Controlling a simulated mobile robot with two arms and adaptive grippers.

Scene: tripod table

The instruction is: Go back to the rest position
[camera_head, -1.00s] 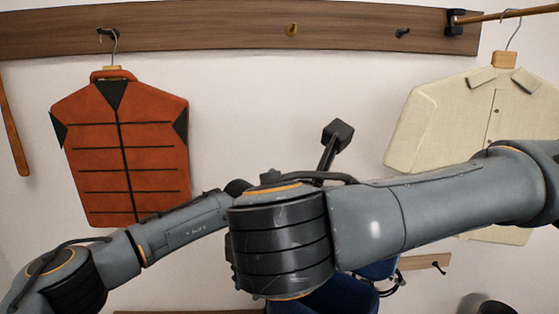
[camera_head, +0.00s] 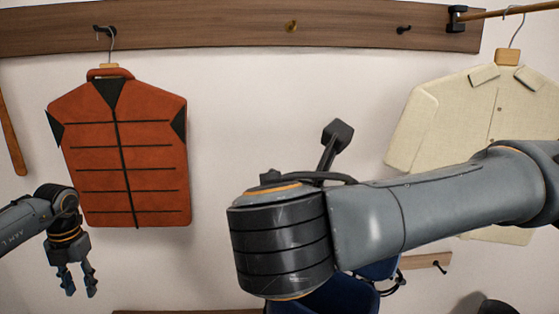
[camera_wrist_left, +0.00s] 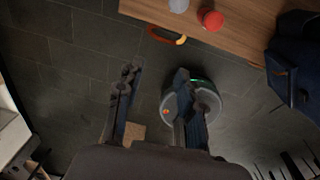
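My left gripper (camera_head: 78,292) hangs fingers down at the lower left of the head view, below and left of the orange-red vest. Its two fingers stand apart with nothing between them. In the left wrist view the fingers (camera_wrist_left: 153,88) are also spread and empty above the dark tiled floor. A large grey arm of mine crosses the head view from the right edge to the centre; the right gripper is not visible.
The orange-red vest (camera_head: 125,155) and a cream shirt (camera_head: 470,120) hang near the wooden hook rail (camera_head: 220,32). In the left wrist view, a wooden surface (camera_wrist_left: 235,22) holds a red round object (camera_wrist_left: 210,19). A dark blue bag (camera_wrist_left: 292,72) is at the right.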

